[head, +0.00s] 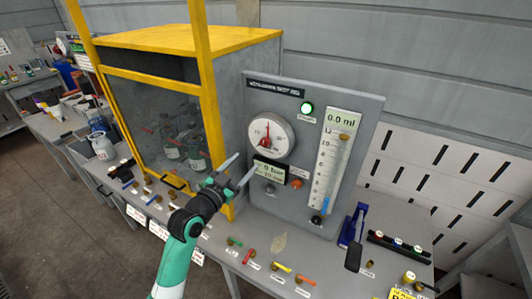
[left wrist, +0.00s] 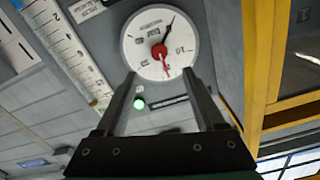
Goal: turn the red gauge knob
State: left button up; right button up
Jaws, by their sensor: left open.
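The red gauge knob (head: 267,139) sits at the centre of a round white dial (head: 283,151) on an upright grey panel. In the left wrist view the red knob (left wrist: 159,50) shows on the dial with a black needle and a red pointer. My left gripper (head: 241,168) is in front of the panel, to the lower left of the dial. Its fingers are apart with nothing between them. In the left wrist view the left gripper (left wrist: 159,72) has its fingertips just below the knob in the picture; I cannot tell the distance to the panel. My right gripper is not in view.
A yellow-framed cabinet (head: 200,39) with bottles stands left of the panel. The panel carries a lit green lamp (head: 307,108), a small display (head: 269,171) and a tall scale (head: 332,165). Small coloured levers (head: 281,267) line the bench front.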

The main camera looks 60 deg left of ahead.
aim_at(263, 144)
pick_arm(q)
jog(key=b+x, duration=0.1)
jog(key=x, duration=1)
jog(key=shift+w+a+r, duration=0.1)
jog(key=shift+w, duration=0.2)
grip_shut()
